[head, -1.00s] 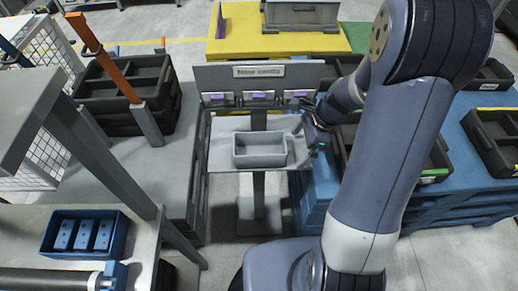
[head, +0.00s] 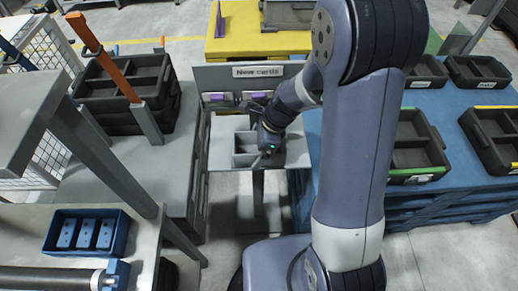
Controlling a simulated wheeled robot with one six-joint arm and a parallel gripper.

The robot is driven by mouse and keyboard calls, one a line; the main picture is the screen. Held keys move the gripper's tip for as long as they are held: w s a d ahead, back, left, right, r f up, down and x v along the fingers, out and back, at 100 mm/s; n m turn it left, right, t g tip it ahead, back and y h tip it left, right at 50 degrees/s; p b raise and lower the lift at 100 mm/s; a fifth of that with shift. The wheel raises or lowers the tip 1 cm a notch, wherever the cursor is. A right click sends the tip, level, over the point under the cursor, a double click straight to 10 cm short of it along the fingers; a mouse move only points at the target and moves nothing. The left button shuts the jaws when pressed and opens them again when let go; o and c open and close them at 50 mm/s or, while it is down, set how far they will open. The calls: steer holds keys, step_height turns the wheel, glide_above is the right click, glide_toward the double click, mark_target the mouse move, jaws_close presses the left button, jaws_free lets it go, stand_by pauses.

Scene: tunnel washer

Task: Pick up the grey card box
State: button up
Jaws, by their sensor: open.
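The grey card box (head: 245,159) is an open-topped tray on a small light grey stand (head: 222,130), below the sign "New cards" (head: 258,71). My gripper (head: 262,150) is over the right part of the box, with its fingers pointing down. The jaws are open. My gripper and wrist hide the right part of the box. I cannot tell whether a finger touches the box wall.
Behind the stand is a grey panel with purple-faced card holders (head: 217,98). Black crates (head: 125,90) stand at the left, and a blue table (head: 470,185) with more black trays is at the right. A blue bin (head: 85,232) sits on the near-left bench.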

steer(key=shift+f, duration=0.35)
steer(key=shift+c, duration=0.3)
steer(key=c, duration=1.1)
